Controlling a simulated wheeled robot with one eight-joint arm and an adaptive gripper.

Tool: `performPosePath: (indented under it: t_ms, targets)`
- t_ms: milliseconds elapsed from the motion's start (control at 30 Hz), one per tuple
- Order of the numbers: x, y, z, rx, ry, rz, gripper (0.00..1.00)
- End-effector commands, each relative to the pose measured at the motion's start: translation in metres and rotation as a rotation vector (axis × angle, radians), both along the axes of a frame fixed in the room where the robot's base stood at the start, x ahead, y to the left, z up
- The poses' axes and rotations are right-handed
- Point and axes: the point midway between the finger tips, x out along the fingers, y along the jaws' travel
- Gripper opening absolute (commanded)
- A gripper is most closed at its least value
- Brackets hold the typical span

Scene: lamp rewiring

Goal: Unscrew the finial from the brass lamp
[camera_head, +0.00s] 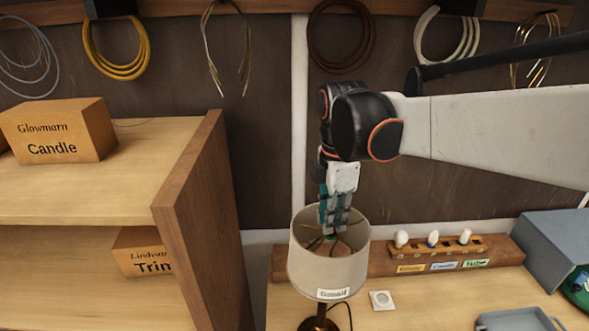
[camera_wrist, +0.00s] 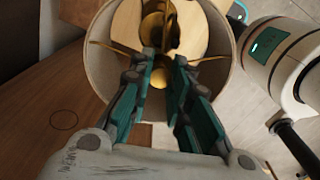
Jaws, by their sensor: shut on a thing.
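My gripper (camera_head: 332,226) reaches straight down into the open top of the shade. In the wrist view my gripper (camera_wrist: 163,58) has its fingertips close together at the shade's centre, among the thin brass spokes. It is shut on the finial, a small brass piece (camera_wrist: 157,77) seen between the fingers. The fingers partly hide it, so whether its thread is engaged cannot be told. The shade's rim (camera_wrist: 98,62) surrounds the fingers.
A wooden shelf unit (camera_head: 190,185) with Candle (camera_head: 60,130) and Trim boxes stands close on the left. A wooden rack with several bulbs (camera_head: 433,239) is behind on the right. A small white plate (camera_head: 382,300) and a grey tray (camera_head: 520,320) lie on the bench.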

Motion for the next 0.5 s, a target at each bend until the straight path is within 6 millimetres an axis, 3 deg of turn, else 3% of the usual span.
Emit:
performPosePath:
  t_ms: [367,500]
  targets:
    - [-0.0015,0.0009,-0.0003,0.0,0.001,0.041,0.0]
    - [-0.0011,0.0009,-0.0003,0.0,0.001,0.158,0.0]
